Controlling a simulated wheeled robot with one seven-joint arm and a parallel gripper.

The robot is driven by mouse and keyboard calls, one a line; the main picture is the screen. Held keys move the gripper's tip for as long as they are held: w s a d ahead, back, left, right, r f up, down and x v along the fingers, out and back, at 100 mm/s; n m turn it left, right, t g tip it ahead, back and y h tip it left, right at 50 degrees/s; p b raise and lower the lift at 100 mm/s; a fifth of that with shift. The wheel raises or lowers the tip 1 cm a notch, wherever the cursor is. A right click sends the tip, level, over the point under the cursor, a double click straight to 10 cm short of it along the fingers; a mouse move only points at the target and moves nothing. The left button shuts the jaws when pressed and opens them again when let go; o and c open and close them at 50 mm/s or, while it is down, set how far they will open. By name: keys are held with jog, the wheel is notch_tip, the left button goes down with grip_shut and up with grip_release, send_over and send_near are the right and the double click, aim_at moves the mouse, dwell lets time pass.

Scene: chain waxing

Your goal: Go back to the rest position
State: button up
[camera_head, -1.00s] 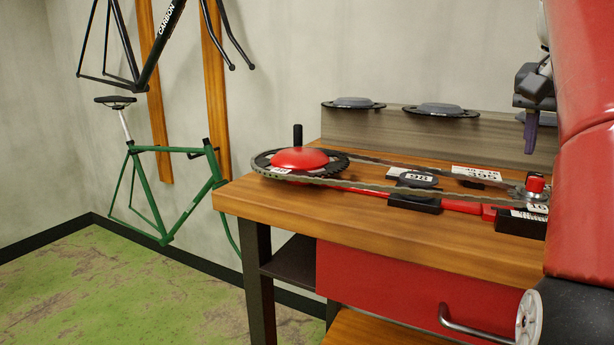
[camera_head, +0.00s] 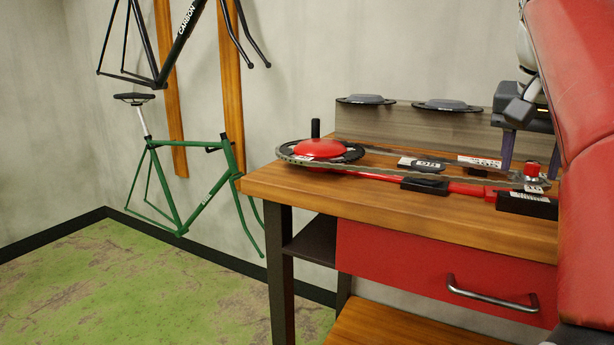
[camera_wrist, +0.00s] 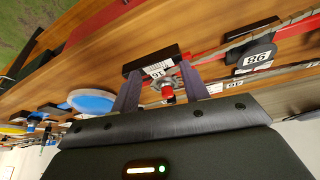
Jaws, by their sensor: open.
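My gripper (camera_head: 531,155) is open at the right of the head view, with its two dark fingers apart. In the wrist view the fingers (camera_wrist: 161,88) appear on either side of a small red knob (camera_wrist: 167,91); I cannot tell how far above it they are. The knob also shows in the head view (camera_head: 532,170), on the right end of the chain stand. A chain (camera_head: 440,174) runs from there to a toothed chainring with a red domed cap (camera_head: 319,148) at the left. Nothing is seen held in the gripper.
The wooden workbench (camera_head: 400,213) has a red drawer with a metal handle (camera_head: 492,299). Dark discs (camera_head: 366,99) sit along the grey back ledge. A numbered black block (camera_head: 425,185) lies mid-bench. A green bike frame (camera_head: 190,200) hangs left, above open green floor (camera_head: 110,290).

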jog(key=s+a+f+n+y, duration=0.1)
jog(key=s+a+f+n, duration=0.2)
jog(key=a+f, duration=0.3)
jog(key=s+a+f+n+t+y, duration=0.1)
jog(key=s+a+f, duration=0.4)
jog(key=f, duration=0.9)
jog(key=s+a+f+n+t+y, duration=0.1)
jog(key=s+a+f+n, duration=0.3)
jog(key=a+f, duration=0.4)
notch_tip(320, 180, down, 2)
jog(key=shift+f+n, duration=0.25)
jog(key=shift+n, duration=0.05)
jog(key=shift+w, duration=0.1)
